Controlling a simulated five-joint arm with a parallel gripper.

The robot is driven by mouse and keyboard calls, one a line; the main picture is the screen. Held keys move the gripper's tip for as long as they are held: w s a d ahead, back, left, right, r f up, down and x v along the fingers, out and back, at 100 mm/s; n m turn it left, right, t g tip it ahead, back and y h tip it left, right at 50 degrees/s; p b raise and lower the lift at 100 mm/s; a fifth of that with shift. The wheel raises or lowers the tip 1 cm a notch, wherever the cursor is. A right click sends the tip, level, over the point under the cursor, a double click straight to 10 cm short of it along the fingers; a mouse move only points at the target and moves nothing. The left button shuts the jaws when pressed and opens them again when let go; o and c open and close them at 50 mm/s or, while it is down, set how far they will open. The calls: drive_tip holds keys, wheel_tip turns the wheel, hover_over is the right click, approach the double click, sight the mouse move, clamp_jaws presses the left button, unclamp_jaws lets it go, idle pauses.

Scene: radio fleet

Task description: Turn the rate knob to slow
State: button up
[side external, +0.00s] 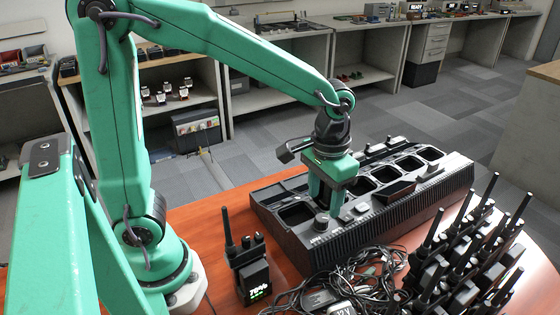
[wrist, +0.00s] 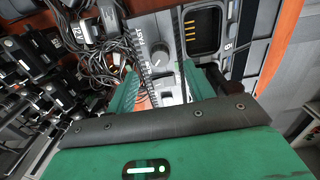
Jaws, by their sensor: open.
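The black multi-bay charger (side external: 400,222) lies across the wooden table in the side view. The rate knob (wrist: 160,55) is a round grey dial on its panel in the wrist view, beside lettering that seems to read "FAST"; its exact setting is hard to read. It also seems to show in the side view (side external: 321,223), just below the fingers. My gripper (side external: 327,204) points down over the charger. In the wrist view its green fingers (wrist: 162,82) are spread, with the knob beyond their tips and nothing held between them. I cannot tell whether either finger touches the panel.
Tangled black cables (side external: 350,285) lie in front of the charger. Several upright radios (side external: 465,265) crowd the right front. One radio with a lit display (side external: 250,272) stands left of the cables. An empty charging bay (wrist: 203,25) adjoins the knob panel.

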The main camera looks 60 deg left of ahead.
sight(317, 216)
drive_tip(key=shift+r, duration=1.45)
drive_tip(key=shift+a, duration=0.1)
drive_tip(key=shift+s+a+r, duration=0.3)
drive_tip(key=shift+a+r, duration=0.05)
drive_tip(key=s+a+r+t, duration=0.4)
drive_tip(key=s+a, duration=0.4)
drive_tip(key=s, duration=0.2)
drive_tip(key=shift+a+t, duration=0.3)
drive_tip(key=shift+t, duration=0.5)
